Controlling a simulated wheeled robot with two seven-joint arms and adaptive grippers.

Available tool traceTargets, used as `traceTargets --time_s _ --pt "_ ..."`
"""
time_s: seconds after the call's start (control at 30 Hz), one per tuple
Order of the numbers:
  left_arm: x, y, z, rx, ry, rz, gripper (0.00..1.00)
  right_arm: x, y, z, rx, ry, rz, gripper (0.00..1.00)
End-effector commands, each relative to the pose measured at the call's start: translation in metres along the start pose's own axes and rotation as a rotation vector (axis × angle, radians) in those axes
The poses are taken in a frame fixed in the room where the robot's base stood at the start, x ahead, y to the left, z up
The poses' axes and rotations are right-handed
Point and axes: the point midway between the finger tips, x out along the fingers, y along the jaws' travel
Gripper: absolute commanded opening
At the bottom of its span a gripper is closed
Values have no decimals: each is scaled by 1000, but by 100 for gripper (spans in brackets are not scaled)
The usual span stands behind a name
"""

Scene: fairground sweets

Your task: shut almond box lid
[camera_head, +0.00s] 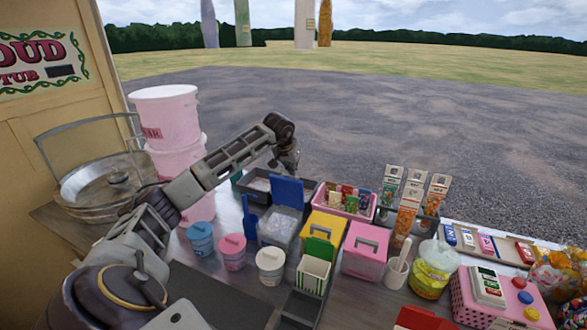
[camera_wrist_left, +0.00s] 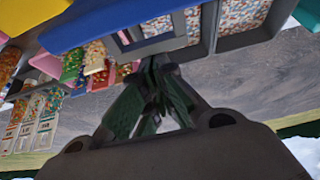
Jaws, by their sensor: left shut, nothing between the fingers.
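A clear box (camera_head: 277,231) with pale contents stands on the counter; I take it for the almond box, but no label can be read. Its blue lid (camera_head: 287,192) stands open, raised at the box's far edge. My left gripper (camera_head: 287,170) is behind the lid, above the far trays, with its fingertips partly hidden. In the left wrist view the gripper (camera_wrist_left: 157,64) is shut and empty, pointing at the grey trays. The blue lid (camera_wrist_left: 105,24) fills the upper left there; I cannot tell whether it is touched. My right gripper is not in view.
Grey trays of speckled sweets (camera_wrist_left: 232,43) lie under the gripper. A yellow box (camera_head: 325,228), a pink box (camera_head: 364,250) and a striped box with a raised green lid (camera_head: 321,248) stand to the right. A pink tray (camera_head: 350,214) holds packets.

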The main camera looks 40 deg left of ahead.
Motion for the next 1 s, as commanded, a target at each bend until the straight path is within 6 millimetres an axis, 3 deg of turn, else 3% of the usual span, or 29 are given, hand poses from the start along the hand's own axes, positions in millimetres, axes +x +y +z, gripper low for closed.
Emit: traceTargets --time_s 0.73,1.0 --pt "-1 -1 2 -1 20 -2 0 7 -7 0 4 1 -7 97" --pt "-3 -2 3 -3 38 -3 0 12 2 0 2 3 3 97"
